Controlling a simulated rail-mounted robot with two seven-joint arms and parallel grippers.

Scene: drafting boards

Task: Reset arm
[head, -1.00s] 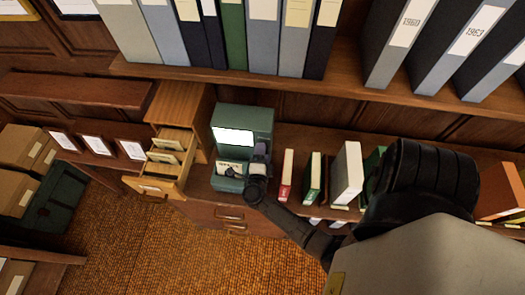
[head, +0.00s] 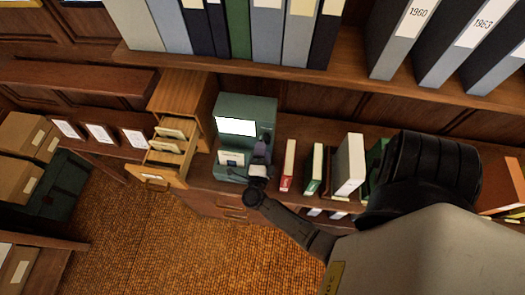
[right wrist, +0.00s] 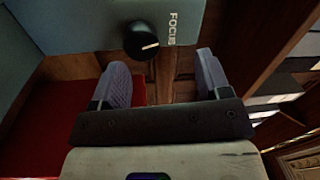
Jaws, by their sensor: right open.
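My right gripper (head: 262,153) is at the front right of a green desktop reader (head: 245,106) with a lit white screen. In the right wrist view the two grey fingers of my right gripper (right wrist: 160,62) are spread, with nothing held between them. A black knob (right wrist: 142,42) with a white mark, beside the word FOCUS on the reader's panel (right wrist: 95,20), lies just beyond the fingertips and looks clear of them. My left gripper is in neither view.
A wooden card cabinet (head: 180,95) with its drawer (head: 163,165) pulled out stands left of the reader. Upright books (head: 315,168) stand to the right on the counter. A shelf (head: 300,80) of binders is above. Carpet (head: 150,235) lies open in front.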

